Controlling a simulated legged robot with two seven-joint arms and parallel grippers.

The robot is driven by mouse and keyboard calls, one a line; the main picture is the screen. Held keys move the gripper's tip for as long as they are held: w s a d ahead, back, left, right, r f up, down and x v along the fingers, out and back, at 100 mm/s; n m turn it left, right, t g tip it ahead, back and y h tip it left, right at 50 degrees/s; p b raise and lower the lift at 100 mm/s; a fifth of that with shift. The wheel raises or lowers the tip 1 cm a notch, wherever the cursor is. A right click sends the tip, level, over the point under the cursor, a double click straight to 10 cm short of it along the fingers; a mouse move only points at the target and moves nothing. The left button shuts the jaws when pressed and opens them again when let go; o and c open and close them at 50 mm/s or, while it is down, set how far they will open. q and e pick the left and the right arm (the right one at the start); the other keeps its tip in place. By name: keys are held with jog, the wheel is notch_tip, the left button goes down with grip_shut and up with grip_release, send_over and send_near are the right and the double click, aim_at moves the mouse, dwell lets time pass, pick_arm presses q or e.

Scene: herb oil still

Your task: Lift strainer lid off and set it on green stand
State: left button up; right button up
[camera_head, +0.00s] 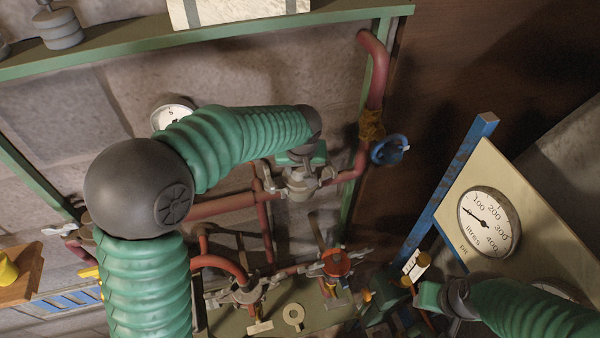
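My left arm comes up from the bottom left in a green sleeve, bends at a dark grey ball joint and reaches right. My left gripper (304,157) is at its end, directly above a grey metal fitting (299,184) in the red pipe line, possibly the strainer. Its fingers are mostly hidden, so I cannot tell whether it touches or grips a lid. My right gripper (429,297) is at the lower right, near a small brass cylinder; its fingers are unclear. I cannot single out the green stand; a dull green bench top (272,322) shows at the bottom.
An orange-topped fitting (336,263) and a grey clamped fitting (246,291) stand below the pipes. A blue valve wheel (389,149) juts out right. A litres gauge (488,223) is on a cream panel beside a blue post (447,190). A green shelf edge (215,45) crosses the top.

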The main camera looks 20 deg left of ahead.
aim_at(301, 170)
pick_arm(q)
grip_shut()
jog(key=shift+r, duration=0.2)
jog(key=shift+r, duration=0.25)
jog(key=b+v, duration=0.2)
jog(key=shift+d+r, duration=0.1)
jog(key=shift+r, duration=0.25)
jog(key=s+d+r+b, duration=0.1)
jog(key=s+d+b, duration=0.1)
jog(key=s, duration=0.5)
jog(key=s+d+r+b, duration=0.1)
jog(key=s+d+b, duration=0.15)
jog(key=s, duration=0.55)
jog(key=r+p, duration=0.3)
jog(key=r, duration=0.1)
jog(key=shift+w+a+r, duration=0.1)
jog(key=shift+w+a, duration=0.05)
jog(key=shift+a, duration=0.1)
